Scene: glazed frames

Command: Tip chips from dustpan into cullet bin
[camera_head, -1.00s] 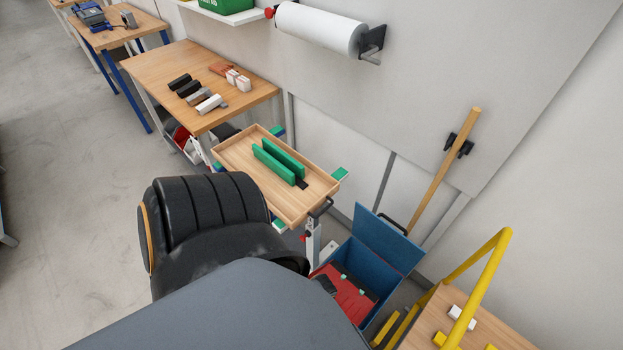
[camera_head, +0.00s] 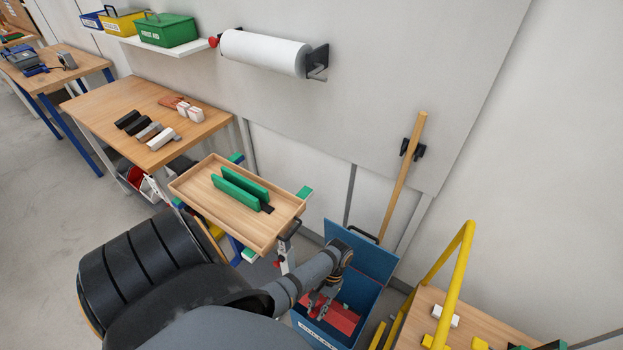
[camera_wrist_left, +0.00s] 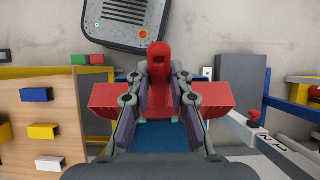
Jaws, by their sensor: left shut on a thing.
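The red dustpan (camera_head: 341,319) is in the mouth of the blue cullet bin (camera_head: 373,300), whose blue lid (camera_head: 362,253) stands open at the back. My left gripper (camera_head: 322,305) reaches down over the bin and is shut on the dustpan's handle. In the left wrist view the red handle (camera_wrist_left: 159,65) stands between the fingers (camera_wrist_left: 158,110), with the red pan (camera_wrist_left: 105,98) spread beyond them. Blue bin surface (camera_wrist_left: 165,136) shows below. I cannot make out chips in the pan or bin. My right gripper is not in view.
A wooden tray (camera_head: 190,191) with green bars (camera_head: 235,188) stands left of the bin. A yellow-railed wooden cart (camera_head: 480,318) is close on the right. A wooden pole (camera_head: 405,175) leans in a wall holder behind. A workbench (camera_head: 100,105) is further left.

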